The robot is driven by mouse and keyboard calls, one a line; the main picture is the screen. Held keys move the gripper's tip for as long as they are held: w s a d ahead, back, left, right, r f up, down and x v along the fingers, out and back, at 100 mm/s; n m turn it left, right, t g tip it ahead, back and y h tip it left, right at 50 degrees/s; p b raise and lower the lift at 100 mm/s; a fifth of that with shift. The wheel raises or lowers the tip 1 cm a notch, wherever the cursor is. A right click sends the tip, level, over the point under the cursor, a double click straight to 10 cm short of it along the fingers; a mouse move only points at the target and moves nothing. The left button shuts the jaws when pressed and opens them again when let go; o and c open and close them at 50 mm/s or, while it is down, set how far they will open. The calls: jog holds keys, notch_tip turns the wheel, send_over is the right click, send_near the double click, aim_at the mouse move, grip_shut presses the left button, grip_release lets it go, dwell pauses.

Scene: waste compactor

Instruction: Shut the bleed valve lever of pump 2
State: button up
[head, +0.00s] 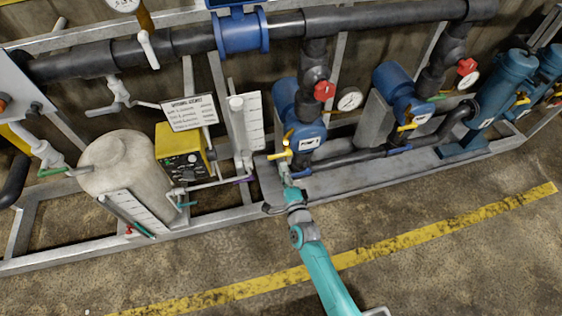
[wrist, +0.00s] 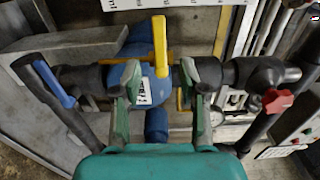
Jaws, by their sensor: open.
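My gripper (head: 284,168) is open at the nearer blue pump (head: 306,130), whose label starts with "PUMP"; its number is too small to read surely. A yellow lever (head: 279,155) is at the gripper's tip. In the wrist view, the open fingers (wrist: 161,84) stand either side of a yellow lever (wrist: 159,45), its lower end in the gap with space on both sides. A shorter yellow piece (wrist: 180,98) shows near the right finger. The farther blue pump (head: 397,85) has its own yellow lever (head: 407,127); its label is unreadable.
A blue handle (wrist: 54,82) lies left of the fingers and a red knob (wrist: 277,102) lies right. A white tank (head: 118,165) and yellow control box (head: 182,150) stand left of my arm. The floor in front of the skid is clear.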

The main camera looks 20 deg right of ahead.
jog(key=s, duration=0.4)
jog(key=shift+s, duration=0.3)
dwell(0.3)
jog(key=s+d+r+n+g, duration=0.15)
jog(key=s+n, duration=0.25)
jog(key=s, duration=0.8)
jog(key=s+d+r+n, duration=0.2)
jog(key=s+n, duration=0.3)
jog(key=s, duration=0.7)
jog(key=s+r+n+g, duration=0.1)
jog(key=s+r+n, duration=0.8)
jog(key=s+r, duration=0.6)
jog(key=s, duration=0.2)
jog(key=shift+s+d+g, duration=0.15)
jog(key=shift+s+g, duration=0.15)
jog(key=shift+g, duration=0.05)
